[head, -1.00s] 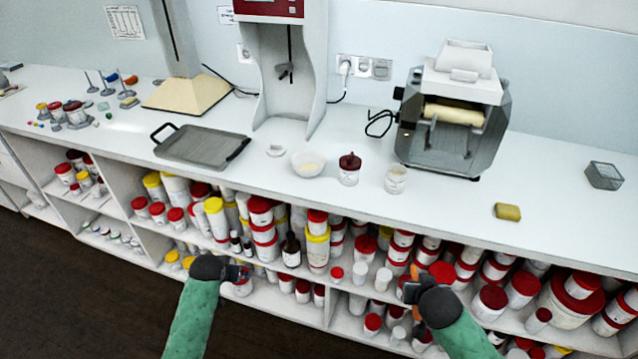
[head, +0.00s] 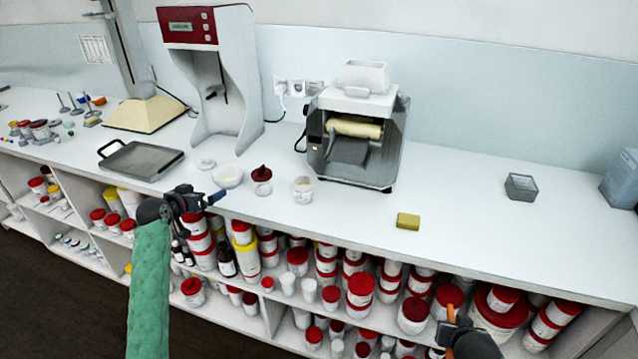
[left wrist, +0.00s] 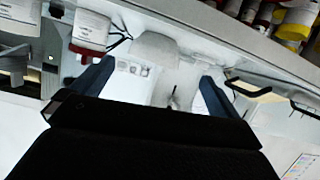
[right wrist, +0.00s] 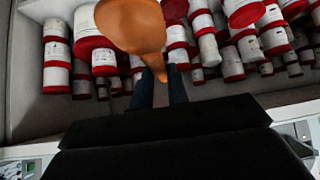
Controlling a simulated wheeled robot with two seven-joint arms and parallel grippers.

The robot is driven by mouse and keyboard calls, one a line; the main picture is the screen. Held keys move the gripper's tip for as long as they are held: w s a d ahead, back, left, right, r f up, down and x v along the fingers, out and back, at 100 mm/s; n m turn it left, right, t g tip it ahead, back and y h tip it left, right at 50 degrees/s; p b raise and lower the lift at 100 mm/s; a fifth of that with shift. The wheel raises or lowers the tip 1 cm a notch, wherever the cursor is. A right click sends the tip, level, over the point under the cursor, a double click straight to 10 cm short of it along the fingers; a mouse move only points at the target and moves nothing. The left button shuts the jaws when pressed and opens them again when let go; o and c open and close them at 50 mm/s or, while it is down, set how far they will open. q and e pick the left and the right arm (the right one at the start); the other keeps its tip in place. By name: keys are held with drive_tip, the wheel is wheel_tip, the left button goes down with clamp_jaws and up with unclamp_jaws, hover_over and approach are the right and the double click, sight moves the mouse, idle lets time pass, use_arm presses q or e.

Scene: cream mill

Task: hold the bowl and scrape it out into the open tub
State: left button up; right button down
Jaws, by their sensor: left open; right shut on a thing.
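The white bowl (head: 228,176) stands on the counter with pale cream in it. The open tub (head: 303,190), a clear jar with a whitish label, stands to its right. My left gripper (head: 214,197) is open and empty at the counter's front edge, just short of the bowl. In the left wrist view a pale shape, probably the bowl (left wrist: 157,47), shows between the spread fingers. My right gripper (right wrist: 160,92) is shut on an orange scraper (right wrist: 133,25), low in front of the shelves. The scraper's orange tip (head: 450,314) also shows in the head view; its grip is partly hidden.
A grey tray (head: 145,160) lies left, a roller mill (head: 355,135) stands behind the tub. A yellow sponge (head: 408,221) lies right. Lidded tubs fill the shelves below. The right counter is mostly clear.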

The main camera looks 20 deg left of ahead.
sight(218, 182)
drive_tip(key=shift+d, duration=0.25)
drive_tip(key=shift+a, duration=0.1)
drive_tip(key=shift+a+r, duration=0.1)
drive_tip(key=shift+a, duration=0.3)
drive_tip(key=shift+d, duration=0.1)
use_arm(q)
drive_tip(key=shift+m+t, duration=0.3)
drive_tip(key=shift+m, duration=0.3)
drive_tip(key=p+x, duration=0.1)
drive_tip(key=x, duration=0.2)
drive_tip(key=p+x, duration=0.1)
drive_tip(key=x, duration=0.3)
drive_tip(key=r+p+x, duration=0.1)
drive_tip(key=x, duration=0.2)
drive_tip(key=shift+w+d+f, duration=0.1)
drive_tip(key=shift+w+f, duration=0.05)
drive_tip(key=shift+w, duration=0.35)
use_arm(e)
wheel_tip(218, 182, up, 3)
drive_tip(key=shift+d+r, duration=0.1)
use_arm(q)
drive_tip(key=shift+w+f, duration=0.25)
drive_tip(key=shift+w, duration=0.35)
use_arm(e)
drive_tip(key=shift+r, duration=0.1)
